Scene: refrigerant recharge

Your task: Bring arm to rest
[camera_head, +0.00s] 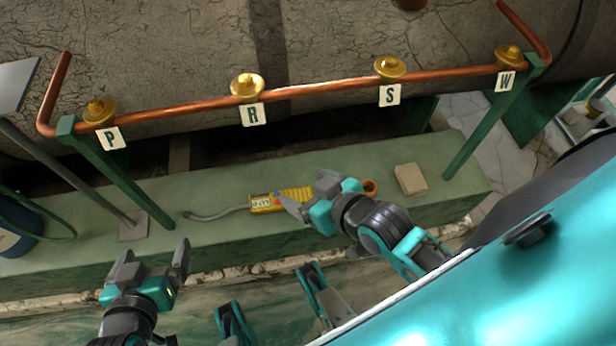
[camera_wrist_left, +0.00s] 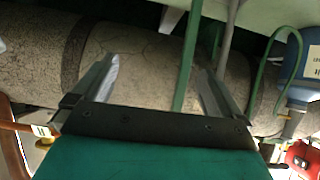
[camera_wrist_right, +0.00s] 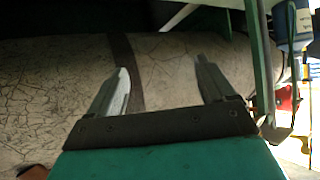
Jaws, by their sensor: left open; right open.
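My left gripper (camera_head: 150,266) is at the lower left of the head view, in front of the green ledge. It is open and empty; in the left wrist view its spread fingers (camera_wrist_left: 155,85) have nothing between them but the cracked pipe behind. My right gripper (camera_head: 306,192) is over the green ledge near the middle of the head view. It is open, and the right wrist view shows its fingers (camera_wrist_right: 162,82) apart and empty. A yellow meter (camera_head: 264,203) with a grey probe lies on the ledge just left of the right gripper, which partly hides its right end.
A copper pipe (camera_head: 310,90) with brass valves tagged P, R, S and W runs above the green ledge (camera_head: 420,215) on green posts. A beige block (camera_head: 410,179) and an orange ring (camera_head: 370,187) lie right of my right gripper. A blue cylinder (camera_head: 18,225) stands far left.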

